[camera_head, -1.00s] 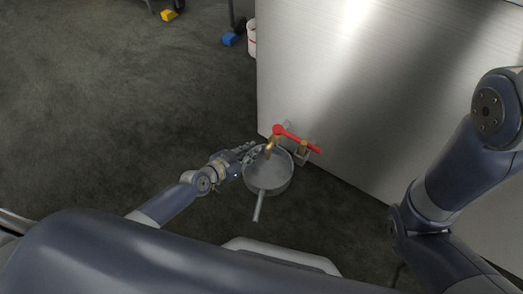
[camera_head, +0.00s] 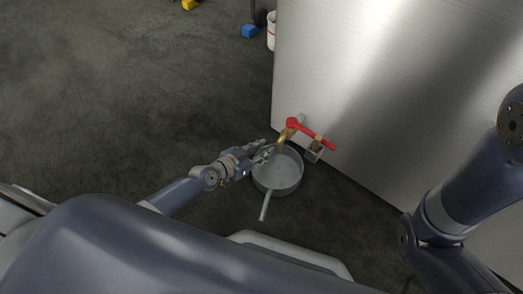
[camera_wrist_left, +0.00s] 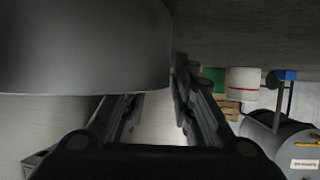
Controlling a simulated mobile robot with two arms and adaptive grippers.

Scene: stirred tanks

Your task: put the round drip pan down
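The round drip pan (camera_head: 279,177) is a shallow grey metal dish with a straight handle that points toward me. In the head view it is low by the tank, just below the brass tap; I cannot tell whether it touches the floor. My left gripper (camera_head: 264,151) is at the pan's upper left rim. In the left wrist view the pan's dark curved wall (camera_wrist_left: 80,50) fills the upper left and hides one fingertip. The fingers of the left gripper (camera_wrist_left: 155,88) stand apart, with background between them. My right gripper is out of view.
The brass tap (camera_head: 284,138) with its red lever (camera_head: 318,137) sticks out of the large steel tank (camera_head: 350,70). A white bucket (camera_head: 271,30) stands beyond the tank's corner. Drums and a grey machine show in the wrist view.

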